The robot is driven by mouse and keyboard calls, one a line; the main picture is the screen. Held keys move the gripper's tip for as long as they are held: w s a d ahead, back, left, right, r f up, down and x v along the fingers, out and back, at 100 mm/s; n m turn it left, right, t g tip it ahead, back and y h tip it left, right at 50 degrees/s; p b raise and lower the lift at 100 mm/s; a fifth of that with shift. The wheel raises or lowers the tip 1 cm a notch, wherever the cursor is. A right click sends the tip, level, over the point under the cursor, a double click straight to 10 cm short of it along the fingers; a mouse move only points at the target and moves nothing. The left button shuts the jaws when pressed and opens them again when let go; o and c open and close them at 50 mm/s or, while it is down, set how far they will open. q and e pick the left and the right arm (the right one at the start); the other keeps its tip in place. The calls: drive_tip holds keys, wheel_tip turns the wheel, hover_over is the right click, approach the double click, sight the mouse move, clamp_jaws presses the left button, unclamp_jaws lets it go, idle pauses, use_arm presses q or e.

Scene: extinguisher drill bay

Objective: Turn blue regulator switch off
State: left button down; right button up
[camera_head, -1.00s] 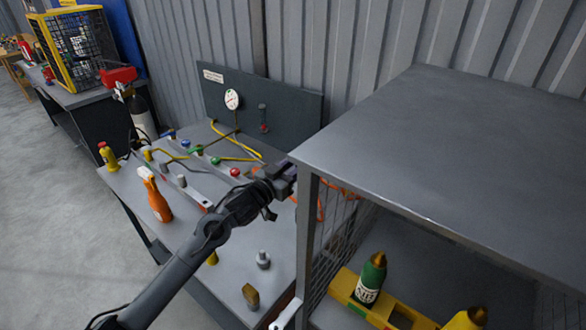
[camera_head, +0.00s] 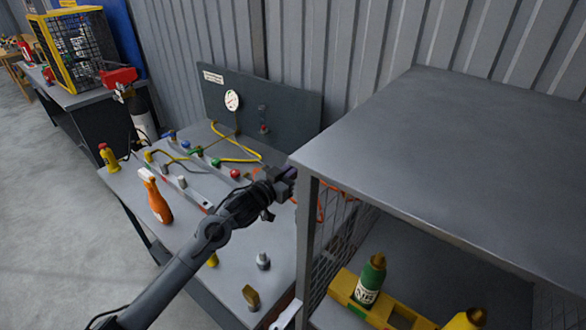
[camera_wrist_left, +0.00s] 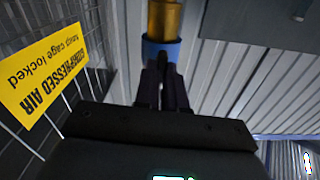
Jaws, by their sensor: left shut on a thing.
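My left gripper (camera_head: 288,180) is at the cage's near left corner post, above the right end of the grey bench. In the left wrist view its fingers (camera_wrist_left: 161,85) are shut on a blue collar (camera_wrist_left: 160,50) with a brass cylinder (camera_wrist_left: 165,18) beyond it. I cannot tell whether this is the blue regulator switch. In the head view, the gripped thing is hidden. A small blue knob (camera_head: 170,135) stands at the far end of a row of coloured knobs on the bench. My right gripper is not in view.
The cage top (camera_head: 440,150) fills the right. A yellow compressed-air sign (camera_wrist_left: 42,75) hangs on mesh beside my left gripper. A panel with a gauge (camera_head: 232,100) stands behind.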

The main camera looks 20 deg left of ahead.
use_arm(q)
drive_tip(key=shift+d+f+m+p, duration=0.1)
drive_tip(key=shift+m+p, duration=0.3)
drive_tip(key=shift+m, duration=3.8)
drive_tip(key=shift+f+m+p, duration=0.1)
drive_tip(key=shift+m+p, duration=0.3)
drive_tip(key=shift+m, duration=3.8)
drive_tip(key=c, duration=1.2)
unclamp_jaws()
drive_tip(key=shift+s, duration=0.15)
drive_tip(key=v, duration=1)
drive_tip(key=shift+s+p, duration=0.3)
drive_tip(key=shift+p, duration=0.05)
